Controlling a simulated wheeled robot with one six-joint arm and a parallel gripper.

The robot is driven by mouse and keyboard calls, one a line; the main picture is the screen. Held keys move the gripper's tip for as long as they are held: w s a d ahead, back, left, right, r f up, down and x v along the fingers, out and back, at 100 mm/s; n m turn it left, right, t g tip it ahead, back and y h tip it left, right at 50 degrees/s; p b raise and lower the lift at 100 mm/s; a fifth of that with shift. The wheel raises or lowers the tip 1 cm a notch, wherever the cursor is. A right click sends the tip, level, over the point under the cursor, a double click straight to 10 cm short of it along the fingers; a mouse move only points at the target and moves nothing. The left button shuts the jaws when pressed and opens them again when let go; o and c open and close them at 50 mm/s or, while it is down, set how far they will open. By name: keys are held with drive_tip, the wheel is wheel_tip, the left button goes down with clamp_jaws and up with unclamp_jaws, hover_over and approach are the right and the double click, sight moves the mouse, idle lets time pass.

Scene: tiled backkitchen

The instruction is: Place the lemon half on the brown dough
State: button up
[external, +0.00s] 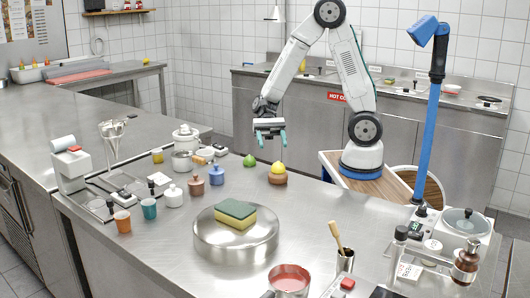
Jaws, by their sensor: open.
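The yellow lemon half (278,168) sits on top of the brown dough (277,180), which rests on the steel counter near its back edge. My gripper (271,138) is open and empty, with its teal fingers pointing down. It hangs above and slightly left of the lemon half, apart from it in the picture. The exact height of the gap is hard to tell from this one view.
A green lime-like item (249,161) lies just left of the dough. Small jars, including a blue one (216,175), stand further left. A round steel drum with a sponge (235,214) on it stands in front. Counter right of the dough is clear.

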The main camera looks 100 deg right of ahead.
drive_tip(key=s+d+r+n+h, duration=0.2)
drive_tip(key=s+r+n+h, duration=0.3)
drive_tip(key=s+n+h, duration=0.2)
drive_tip(key=s+d+r+n+t+h, duration=0.1)
drive_tip(key=s+d+r+n+h, duration=0.2)
drive_tip(key=s+n, duration=0.7)
wheel_tip(320, 180, up, 2)
drive_tip(key=n+h, duration=0.1)
drive_tip(key=h, duration=0.3)
drive_tip(key=shift+s+d+r, duration=0.2)
drive_tip(key=shift+r, duration=0.05)
